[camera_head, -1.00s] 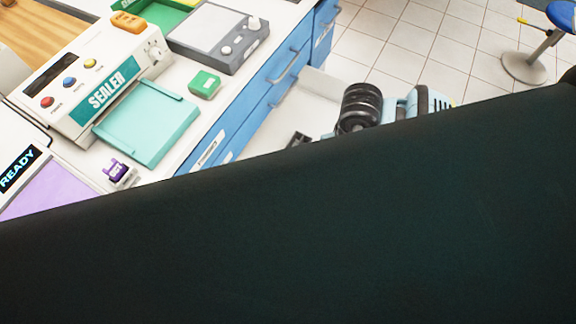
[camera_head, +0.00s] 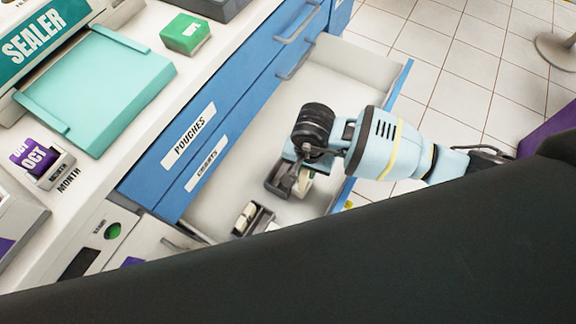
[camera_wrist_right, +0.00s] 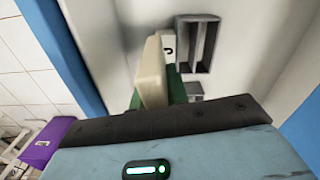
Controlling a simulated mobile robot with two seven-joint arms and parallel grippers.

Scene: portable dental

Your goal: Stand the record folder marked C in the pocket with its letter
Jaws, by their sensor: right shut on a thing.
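My right gripper (camera_head: 303,170) reaches from the right into the open drawer, low over its floor. In the right wrist view it is shut on a cream record folder (camera_wrist_right: 152,75), which stands on edge. I cannot read a letter on the folder. A dark pocket (camera_head: 279,180) is right below the gripper; whether the folder is inside it is unclear. A second dark pocket (camera_head: 262,220) nearer the front has cream pieces in it. The wrist view shows a grey divided pocket (camera_wrist_right: 197,45) and a white tag with a dark mark (camera_wrist_right: 168,47) beside the folder. My left gripper is not in view.
The drawer (camera_head: 365,65) hangs open from the blue cabinet. The counter holds a teal tray (camera_head: 100,85), a green box (camera_head: 185,33) and a purple month block (camera_head: 35,157). A large black shape covers the lower picture. Tiled floor lies beyond the drawer.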

